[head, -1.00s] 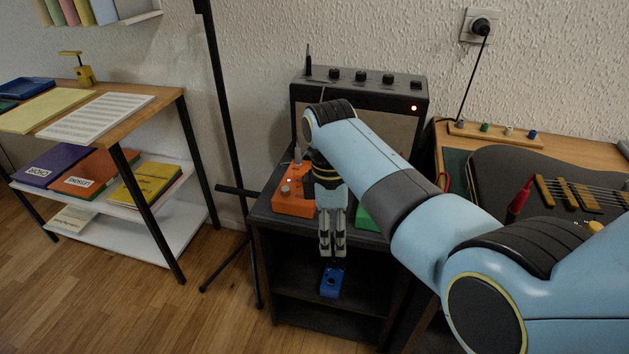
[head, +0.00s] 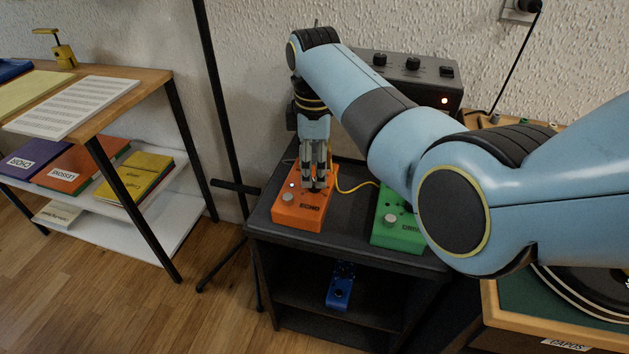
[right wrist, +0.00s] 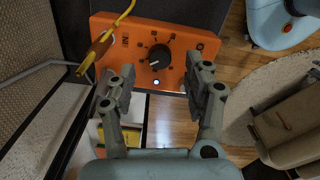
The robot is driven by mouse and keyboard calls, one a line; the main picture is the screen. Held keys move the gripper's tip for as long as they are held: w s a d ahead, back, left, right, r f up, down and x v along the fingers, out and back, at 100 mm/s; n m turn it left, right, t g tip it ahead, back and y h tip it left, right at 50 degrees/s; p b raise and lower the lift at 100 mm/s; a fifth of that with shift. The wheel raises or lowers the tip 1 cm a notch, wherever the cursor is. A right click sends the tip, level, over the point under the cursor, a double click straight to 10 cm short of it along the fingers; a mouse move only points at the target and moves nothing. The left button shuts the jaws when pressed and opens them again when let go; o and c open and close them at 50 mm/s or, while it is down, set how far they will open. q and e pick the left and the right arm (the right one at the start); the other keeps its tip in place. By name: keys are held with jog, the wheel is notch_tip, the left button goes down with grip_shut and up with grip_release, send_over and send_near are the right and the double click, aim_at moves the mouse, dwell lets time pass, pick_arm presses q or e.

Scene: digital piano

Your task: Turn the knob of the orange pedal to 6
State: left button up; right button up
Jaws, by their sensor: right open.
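The orange pedal (head: 291,213) stands on top of the black stand, at its left side. My right gripper (head: 314,187) points down over it and hides part of its top in the head view. In the right wrist view the orange pedal (right wrist: 194,50) shows a black knob (right wrist: 160,54) with a pale pointer mark toward the lower left and a dial of marks around it, too small to read. My right gripper (right wrist: 161,80) is open there, its fingers apart on the near side of the knob, with nothing between them. Whether they touch the pedal cannot be told. My left gripper is not in view.
A green pedal (head: 396,232) stands to the right on the stand, partly behind my arm. A yellow cable (head: 352,188) runs between the pedals. A blue pedal (head: 339,293) lies on the shelf below. The amplifier (head: 436,86) stands behind.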

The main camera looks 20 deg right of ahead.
notch_tip(320, 180, down, 3)
jog(key=shift+f+b, duration=0.15)
jog(key=shift+b, duration=0.3)
jog(key=shift+f, duration=0.15)
jog(key=c, duration=0.5)
grip_shut()
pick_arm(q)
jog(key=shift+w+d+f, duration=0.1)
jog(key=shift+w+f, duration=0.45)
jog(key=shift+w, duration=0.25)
